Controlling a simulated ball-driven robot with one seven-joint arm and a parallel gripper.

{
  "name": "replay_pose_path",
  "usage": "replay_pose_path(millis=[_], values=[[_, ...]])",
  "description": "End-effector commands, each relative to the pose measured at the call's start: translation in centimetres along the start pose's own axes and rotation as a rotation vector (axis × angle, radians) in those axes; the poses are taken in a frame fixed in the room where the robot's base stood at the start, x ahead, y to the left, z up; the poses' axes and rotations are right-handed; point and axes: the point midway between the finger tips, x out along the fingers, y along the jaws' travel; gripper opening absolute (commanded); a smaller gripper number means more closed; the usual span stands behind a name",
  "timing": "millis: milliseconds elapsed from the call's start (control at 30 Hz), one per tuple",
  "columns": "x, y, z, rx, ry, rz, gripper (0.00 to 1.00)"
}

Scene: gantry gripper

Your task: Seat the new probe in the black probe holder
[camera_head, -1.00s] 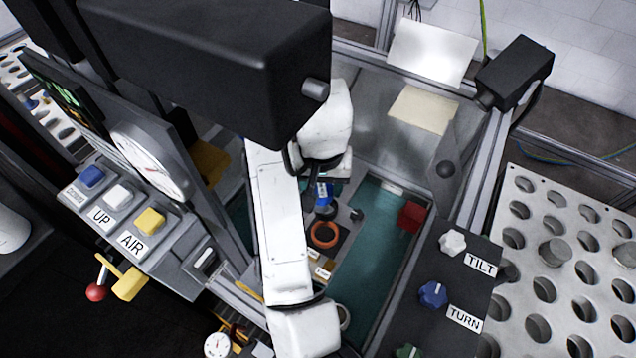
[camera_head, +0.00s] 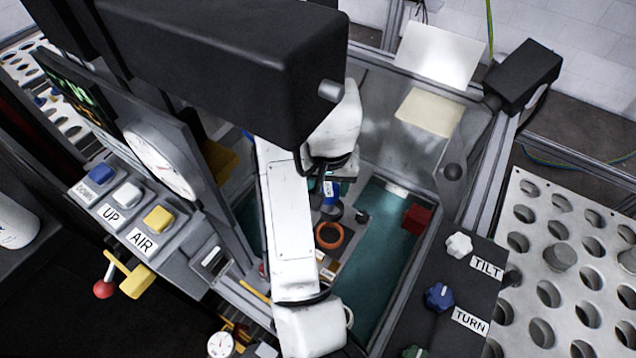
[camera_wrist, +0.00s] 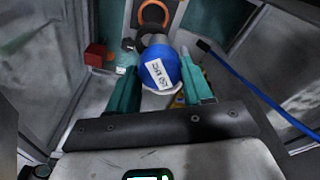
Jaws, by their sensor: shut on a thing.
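My gripper (camera_wrist: 160,86) is shut on a blue rounded piece with a white label (camera_wrist: 152,78), which I take to be the new probe; the label is too small to read. The teal fingers stand on either side of it. A dark round piece (camera_wrist: 156,41) lies just beyond it, perhaps the black probe holder; I cannot tell whether the two touch. In the head view the blue piece (camera_head: 330,190) shows below my wrist, partly hidden by my arm, above the bench floor.
An orange ring (camera_head: 329,235) lies in front of the blue piece. A red block (camera_head: 417,218) stands to the right on the teal floor (camera_head: 376,235). A blue cable (camera_wrist: 262,94) runs along the right in the wrist view. Frame walls enclose the space; TILT and TURN knobs (camera_head: 439,297) stand at right.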

Motion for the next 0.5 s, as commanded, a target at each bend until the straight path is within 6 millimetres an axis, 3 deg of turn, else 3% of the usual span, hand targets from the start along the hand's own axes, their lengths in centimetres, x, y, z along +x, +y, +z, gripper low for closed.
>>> replay_pose_path(millis=[33, 500], values=[[0.38, 0.80, -0.11, 0.013, -0.003, 0.006, 0.17], [0.48, 1.55, -0.25, 0.022, -0.004, 0.008, 0.17]])
